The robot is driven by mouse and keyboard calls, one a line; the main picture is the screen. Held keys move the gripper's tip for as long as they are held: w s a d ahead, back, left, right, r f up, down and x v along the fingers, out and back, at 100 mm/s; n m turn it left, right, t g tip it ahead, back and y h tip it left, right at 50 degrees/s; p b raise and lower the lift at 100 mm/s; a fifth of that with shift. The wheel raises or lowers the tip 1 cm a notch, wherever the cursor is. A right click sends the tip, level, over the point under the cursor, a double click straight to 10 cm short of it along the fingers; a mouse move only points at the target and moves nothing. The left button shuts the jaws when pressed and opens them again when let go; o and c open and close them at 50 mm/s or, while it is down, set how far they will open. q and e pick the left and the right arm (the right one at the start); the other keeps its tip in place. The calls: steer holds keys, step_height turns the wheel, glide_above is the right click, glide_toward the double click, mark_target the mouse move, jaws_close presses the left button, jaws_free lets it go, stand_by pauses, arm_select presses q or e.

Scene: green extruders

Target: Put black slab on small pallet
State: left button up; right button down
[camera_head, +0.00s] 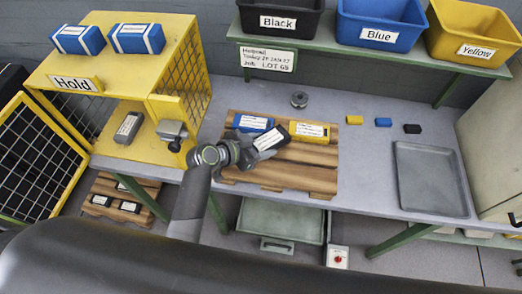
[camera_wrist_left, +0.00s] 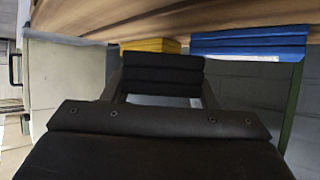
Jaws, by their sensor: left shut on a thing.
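My left gripper (camera_head: 252,153) is shut on a black slab (camera_head: 271,138) with a white label. The slab is over the small wooden pallet (camera_head: 283,178) on the bench, in front of a blue slab (camera_head: 253,123) and a yellow slab (camera_head: 309,132) that lie on it. I cannot tell if the black slab touches the pallet. In the left wrist view the black slab (camera_wrist_left: 162,73) sits between the fingers, with the yellow slab (camera_wrist_left: 150,46) and blue slab (camera_wrist_left: 248,44) beyond it. My right gripper is not in view.
A yellow Hold cage (camera_head: 125,75) with an open mesh door stands at left, a grey slab inside. A grey tray (camera_head: 431,180) and small yellow, blue and black blocks (camera_head: 383,122) lie to the right. Labelled bins (camera_head: 380,22) stand on a shelf behind.

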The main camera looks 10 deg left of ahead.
arm_select(q)
step_height(320, 180, down, 4)
steer(key=shift+r, duration=0.1)
stand_by(0.4)
steer(key=shift+f, duration=0.3)
steer(key=o, duration=1.1)
steer(key=shift+o, duration=0.2)
steer(key=shift+r, duration=0.1)
